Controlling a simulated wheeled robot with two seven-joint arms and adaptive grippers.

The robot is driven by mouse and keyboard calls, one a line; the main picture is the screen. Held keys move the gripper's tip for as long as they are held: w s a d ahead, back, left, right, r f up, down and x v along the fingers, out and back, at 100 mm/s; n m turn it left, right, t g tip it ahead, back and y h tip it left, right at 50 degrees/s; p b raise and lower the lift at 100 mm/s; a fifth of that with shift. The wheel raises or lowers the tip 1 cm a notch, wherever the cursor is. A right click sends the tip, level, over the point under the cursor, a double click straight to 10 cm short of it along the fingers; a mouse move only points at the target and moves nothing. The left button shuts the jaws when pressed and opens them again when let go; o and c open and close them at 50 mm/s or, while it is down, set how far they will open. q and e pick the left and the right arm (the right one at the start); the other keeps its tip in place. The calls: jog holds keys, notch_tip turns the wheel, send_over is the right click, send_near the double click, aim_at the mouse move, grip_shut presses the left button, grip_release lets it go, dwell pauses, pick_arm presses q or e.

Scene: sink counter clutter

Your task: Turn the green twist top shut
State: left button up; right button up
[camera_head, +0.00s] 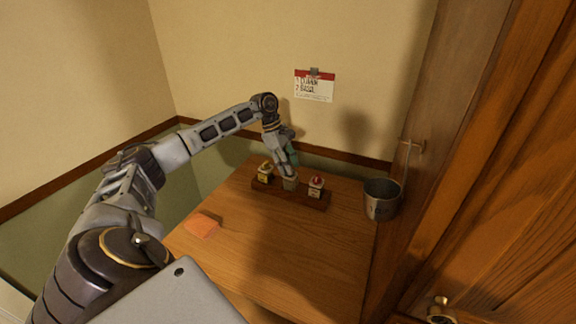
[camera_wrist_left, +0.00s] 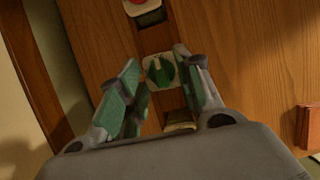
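The green twist top (camera_wrist_left: 160,71) sits on a pale jar, the middle one of three in a dark wooden rack (camera_head: 262,188). In the head view the middle jar (camera_head: 289,184) shows under my left gripper (camera_head: 287,168), which hides its top. In the left wrist view my left gripper (camera_wrist_left: 158,85) is open, with one green-padded finger on each side of the green top. A gap shows between the left finger and the top; the right finger is close to it, and I cannot tell if it touches. My right gripper is in neither view.
A jar with a red top (camera_head: 317,183) stands right of the middle one, a jar with a yellowish top (camera_head: 265,170) left. A metal bucket (camera_head: 382,199) hangs at the right. An orange sponge-like block (camera_head: 202,226) lies on the counter (camera_head: 300,255), whose front is clear.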

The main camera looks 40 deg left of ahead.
pick_arm(q)
jog(key=v, duration=1.2)
jog(key=shift+s+a, duration=0.1)
dwell(0.7)
